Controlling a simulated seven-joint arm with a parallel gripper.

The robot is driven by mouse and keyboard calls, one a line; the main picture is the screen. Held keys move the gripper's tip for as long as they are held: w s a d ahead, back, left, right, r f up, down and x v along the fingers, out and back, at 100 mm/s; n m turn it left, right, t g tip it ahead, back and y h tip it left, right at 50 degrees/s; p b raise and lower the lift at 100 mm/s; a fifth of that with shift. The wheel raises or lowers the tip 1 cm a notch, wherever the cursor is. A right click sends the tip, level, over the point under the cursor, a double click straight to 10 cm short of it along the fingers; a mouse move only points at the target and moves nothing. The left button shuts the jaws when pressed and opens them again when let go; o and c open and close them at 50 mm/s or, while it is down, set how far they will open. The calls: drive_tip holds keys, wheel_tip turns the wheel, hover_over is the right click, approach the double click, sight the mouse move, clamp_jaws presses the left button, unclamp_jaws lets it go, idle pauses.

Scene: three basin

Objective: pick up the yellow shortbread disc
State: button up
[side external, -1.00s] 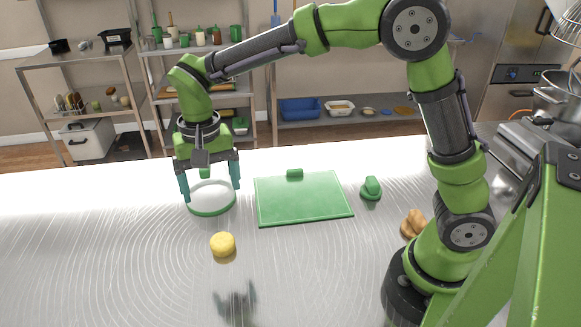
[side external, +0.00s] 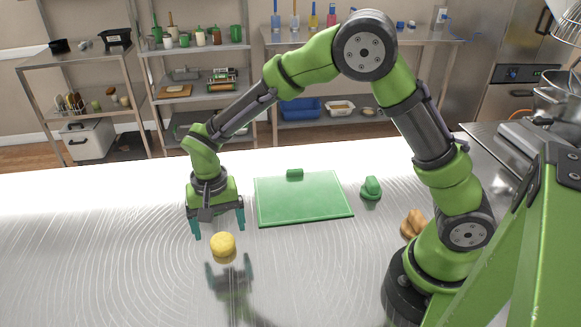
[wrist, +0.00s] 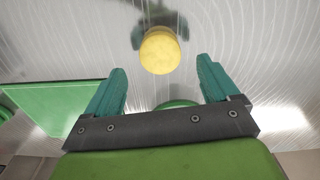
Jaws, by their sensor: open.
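The yellow shortbread disc (side external: 223,245) lies on the shiny steel counter, in front of my gripper in the side view. In the wrist view the disc (wrist: 160,50) is whole and roughly centred between the finger directions, just beyond the fingertips. My gripper (side external: 219,231) points down with its two teal fingers spread and nothing between them. It hangs above the counter, slightly behind the disc, and does not touch it. In the wrist view the open fingers of my gripper (wrist: 161,68) frame the near side of the disc.
A green board (side external: 303,200) with a small green block on its back edge lies to the right. A green object (side external: 371,188) and a brown lump (side external: 413,224) are farther right. A green edge (wrist: 178,103) shows behind my gripper bar. The front left counter is clear.

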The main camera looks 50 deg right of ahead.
sight(221, 238)
drive_tip(key=shift+w+f, duration=0.1)
drive_tip(key=shift+f, duration=1.9)
drive_tip(key=c, duration=1.2)
